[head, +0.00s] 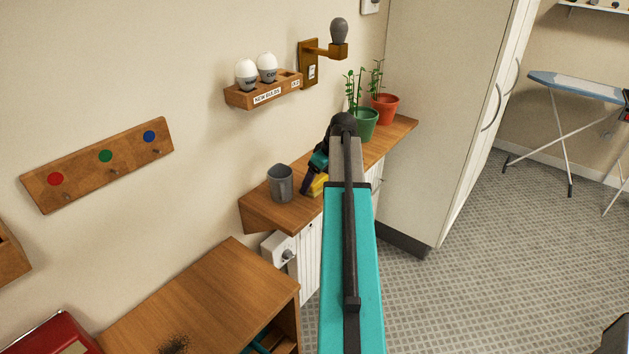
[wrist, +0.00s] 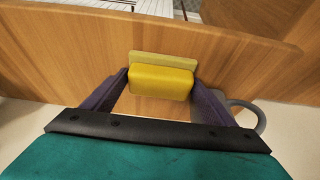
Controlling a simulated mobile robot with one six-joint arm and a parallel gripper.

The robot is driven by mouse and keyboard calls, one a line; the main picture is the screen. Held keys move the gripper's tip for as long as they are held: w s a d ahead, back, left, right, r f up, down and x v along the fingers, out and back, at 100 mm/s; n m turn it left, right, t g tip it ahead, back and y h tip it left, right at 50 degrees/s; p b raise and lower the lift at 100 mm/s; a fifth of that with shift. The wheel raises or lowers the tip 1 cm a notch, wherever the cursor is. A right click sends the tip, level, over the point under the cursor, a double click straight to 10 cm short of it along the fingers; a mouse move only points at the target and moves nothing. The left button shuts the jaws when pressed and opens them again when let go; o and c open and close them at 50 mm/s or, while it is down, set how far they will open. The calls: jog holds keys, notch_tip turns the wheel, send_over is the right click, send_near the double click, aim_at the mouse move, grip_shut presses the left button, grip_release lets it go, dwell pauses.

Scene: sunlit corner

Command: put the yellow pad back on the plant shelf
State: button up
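The yellow pad (wrist: 160,82) has a bright yellow body and a paler, greenish-yellow layer along one side. In the wrist view it sits between the two dark purple fingers of my gripper (wrist: 161,84), which touch its two ends. In the head view the yellow pad (head: 319,184) shows partly beside my gripper (head: 312,183), at the plant shelf (head: 262,211). The wooden shelf also fills much of the wrist view (wrist: 60,55), right by the pad. I cannot tell whether the pad touches the shelf top. My arm hides part of the shelf.
A grey mug (head: 281,184) stands on the shelf just left of my gripper. A green pot (head: 364,124) and a red pot (head: 384,108) with plants stand at the far end. A bulb rack (head: 264,91) hangs above. A tall cabinet (head: 440,110) stands to the right.

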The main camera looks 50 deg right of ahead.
jog(key=o, duration=0.3)
jog(key=shift+o, duration=0.2)
jog(key=shift+r, duration=0.2)
jog(key=b+v, duration=0.2)
jog(key=v, duration=1)
dwell(0.9)
